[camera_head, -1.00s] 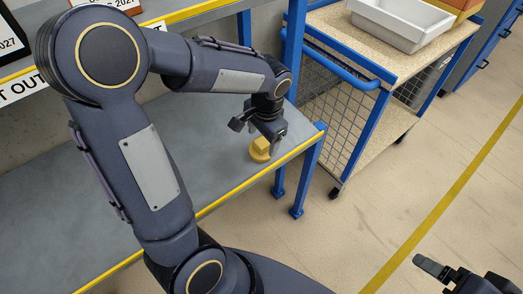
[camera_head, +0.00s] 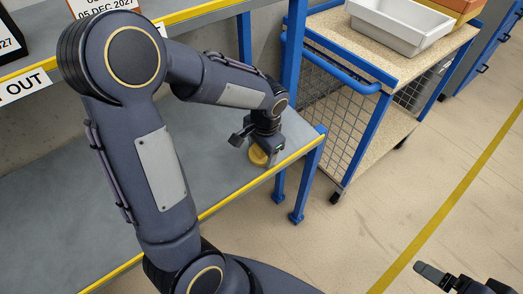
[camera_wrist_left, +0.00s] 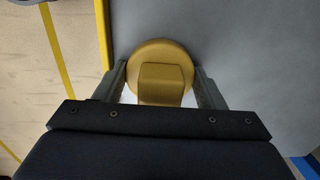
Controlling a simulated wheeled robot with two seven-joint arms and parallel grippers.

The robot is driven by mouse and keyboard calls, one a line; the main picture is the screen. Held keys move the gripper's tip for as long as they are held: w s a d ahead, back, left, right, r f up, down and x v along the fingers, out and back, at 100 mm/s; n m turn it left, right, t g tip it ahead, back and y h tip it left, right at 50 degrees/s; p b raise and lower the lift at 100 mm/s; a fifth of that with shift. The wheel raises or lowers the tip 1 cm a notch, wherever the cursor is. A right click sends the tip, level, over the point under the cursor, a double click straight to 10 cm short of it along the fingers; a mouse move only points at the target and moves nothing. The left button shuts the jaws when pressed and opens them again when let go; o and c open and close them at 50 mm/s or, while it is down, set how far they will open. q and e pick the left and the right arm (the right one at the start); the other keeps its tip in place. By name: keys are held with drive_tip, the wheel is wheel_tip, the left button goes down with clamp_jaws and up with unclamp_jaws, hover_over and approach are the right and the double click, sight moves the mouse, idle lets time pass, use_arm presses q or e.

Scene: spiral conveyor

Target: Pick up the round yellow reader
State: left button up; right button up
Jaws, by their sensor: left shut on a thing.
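The round yellow reader (camera_head: 258,156) sits on the grey shelf near its yellow front edge and right end. In the left wrist view the reader (camera_wrist_left: 161,56) shows as a round disc with a raised block on it. My left gripper (camera_head: 259,150) is down over the reader, and its fingers (camera_wrist_left: 160,82) are shut on it, one on each side. The gripper hides part of the reader in the head view. My right gripper (camera_head: 440,277) shows only in part at the lower right corner, and its jaw state is unclear.
The grey shelf (camera_head: 60,220) has a yellow front edge and blue posts. A blue-framed cart (camera_head: 345,62) with mesh sides stands to the right, carrying a white tray (camera_head: 398,28). The shelf left of the reader is clear.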

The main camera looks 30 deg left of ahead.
use_arm(q)
drive_tip(key=shift+r, duration=0.1)
drive_tip(key=shift+r, duration=0.2)
drive_tip(key=r, duration=0.1)
drive_tip(key=r+p, duration=0.1)
drive_tip(key=r, duration=0.1)
drive_tip(key=shift+s+d+r, duration=0.1)
drive_tip(key=shift+d+r, duration=0.1)
drive_tip(key=shift+r, duration=0.05)
drive_tip(key=s+d+r+p, duration=0.2)
drive_tip(key=s+d+r, duration=0.6)
drive_tip(key=d+r, duration=0.1)
drive_tip(key=shift+s+d, duration=0.15)
drive_tip(key=shift+d, duration=0.75)
